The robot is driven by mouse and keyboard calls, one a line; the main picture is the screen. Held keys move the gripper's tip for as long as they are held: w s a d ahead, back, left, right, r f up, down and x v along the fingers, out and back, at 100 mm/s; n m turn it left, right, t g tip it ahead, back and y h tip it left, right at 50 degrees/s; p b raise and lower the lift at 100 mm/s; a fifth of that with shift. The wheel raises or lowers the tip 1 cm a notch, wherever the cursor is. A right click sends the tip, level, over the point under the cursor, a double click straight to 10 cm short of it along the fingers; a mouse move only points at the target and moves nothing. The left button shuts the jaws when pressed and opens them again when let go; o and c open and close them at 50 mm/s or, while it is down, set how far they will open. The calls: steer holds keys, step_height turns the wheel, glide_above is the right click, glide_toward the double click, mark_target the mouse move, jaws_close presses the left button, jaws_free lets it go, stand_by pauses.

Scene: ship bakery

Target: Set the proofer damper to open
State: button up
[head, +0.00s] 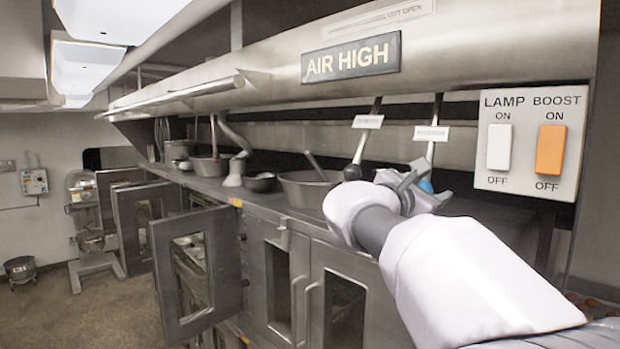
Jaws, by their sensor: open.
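Two levers hang below the hood, each with a small white tag whose print is too small to read surely. The left lever (361,146) ends in a dark knob (353,172). The right lever (433,120) ends in a blue knob (426,187). I cannot tell from the tags which lever is the proofer damper. My gripper (422,182) is open at the blue knob, with its fingers seen around or beside it. Whether they touch it I cannot tell. My gripper partly hides the knob.
A switch panel (530,188) with a white lamp switch and an orange boost switch is right of the levers. An "AIR HIGH" sign (351,58) is on the hood. A bowl (308,188) and other pots stand on the counter. An oven door (197,268) stands open at left.

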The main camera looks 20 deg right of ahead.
steer(key=shift+x, duration=0.85)
jaws_close()
steer(key=shift+a, duration=0.1)
stand_by(0.7)
